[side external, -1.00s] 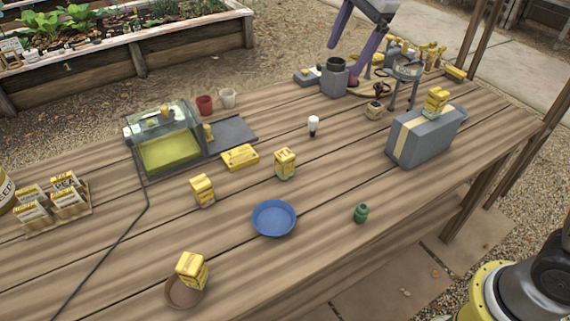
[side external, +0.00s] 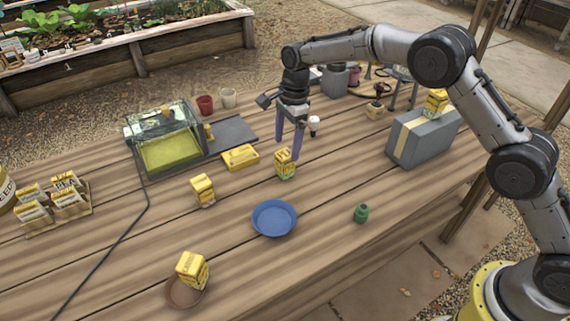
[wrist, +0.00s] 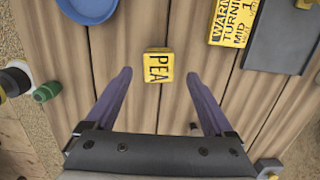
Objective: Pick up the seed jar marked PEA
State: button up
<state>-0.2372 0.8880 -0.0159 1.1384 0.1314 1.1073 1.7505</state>
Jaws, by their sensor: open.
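The seed jar marked PEA (wrist: 158,65) is a small yellow, square-sided jar with black letters on its top. It stands on the wooden table, and in the side view (side external: 285,169) it is right of the yellow block. My gripper (side external: 287,151) is open and points down just above this jar, its fingers partly in front of it. In the wrist view my fingers (wrist: 158,74) are spread on either side of the jar, with nothing held. Whether a finger touches it cannot be told.
Similar yellow jars stand nearby (side external: 203,190), on a brown saucer (side external: 178,298) and on a grey case (side external: 412,146). A blue dish (side external: 274,218), a yellow block (side external: 240,157), a white bulb-like item (side external: 314,125) and a green bottle (side external: 361,213) are around it.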

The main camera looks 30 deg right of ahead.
aim_at(284, 165)
jog(key=shift+s+a+f, duration=0.1)
jog(key=shift+a+f, duration=0.1)
jog(key=shift+f, duration=1.05)
jog(key=shift+w+a+f, duration=0.1)
jog(key=shift+a+f, duration=0.1)
jog(key=shift+f, duration=1.1)
jog(key=shift+s+a+f, duration=0.1)
jog(key=shift+a+f, duration=0.1)
jog(key=shift+f, duration=1.05)
grip_shut()
